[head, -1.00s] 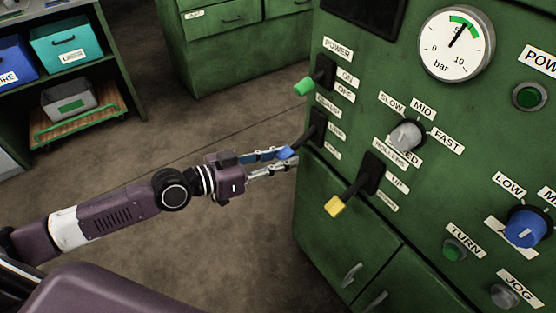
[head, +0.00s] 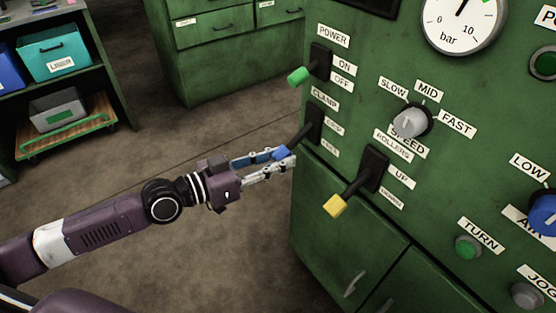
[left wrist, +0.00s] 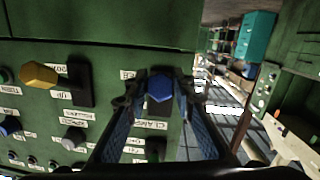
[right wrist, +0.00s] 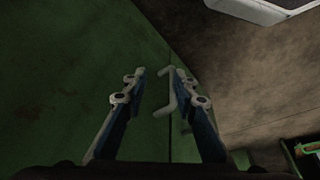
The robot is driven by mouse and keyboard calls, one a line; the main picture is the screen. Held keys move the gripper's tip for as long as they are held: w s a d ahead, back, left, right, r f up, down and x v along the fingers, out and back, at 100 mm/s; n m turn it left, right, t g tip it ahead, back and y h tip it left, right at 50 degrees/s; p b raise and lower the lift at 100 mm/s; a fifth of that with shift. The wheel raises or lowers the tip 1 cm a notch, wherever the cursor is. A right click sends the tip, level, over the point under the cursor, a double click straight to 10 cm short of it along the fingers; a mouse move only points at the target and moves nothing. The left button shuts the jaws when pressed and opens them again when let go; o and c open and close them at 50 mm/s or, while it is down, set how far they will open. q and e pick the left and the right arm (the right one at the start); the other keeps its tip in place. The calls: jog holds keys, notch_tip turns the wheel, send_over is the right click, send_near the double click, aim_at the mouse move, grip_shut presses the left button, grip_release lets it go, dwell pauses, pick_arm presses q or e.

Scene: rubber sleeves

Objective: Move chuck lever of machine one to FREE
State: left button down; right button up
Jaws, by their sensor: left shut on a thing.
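The lever with a blue tip (head: 281,152) sticks out to the left from its black slot plate on the green machine, below a label reading CLAMP. No label reading CHUCK is legible. My left gripper (head: 285,157) is at the lever's tip, one finger on each side. In the left wrist view the blue tip (left wrist: 160,88) sits between the fingers, which are shut on it. The small labels beside the slot are too blurred to read surely. My right gripper (right wrist: 157,80) is open and empty in the right wrist view, near a cabinet door handle (right wrist: 165,97).
A green-tipped lever (head: 300,75) under POWER is just above, and a yellow-tipped lever (head: 335,205) for ROLLERS is below right. A grey speed knob (head: 408,123) and a pressure gauge (head: 460,22) are farther right. Bare floor (head: 170,140) lies left of the machine.

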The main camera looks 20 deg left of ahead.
pick_arm(q)
jog(key=shift+w+a+r, duration=0.1)
jog(key=shift+w, duration=0.05)
jog(key=c, duration=1.7)
grip_release()
jog(key=shift+o, duration=0.4)
jog(key=f+v, duration=0.1)
jog(key=v, duration=1)
jog(key=shift+s+a+r, duration=0.2)
jog(key=shift+s+r, duration=0.15)
jog(key=shift+s, duration=0.1)
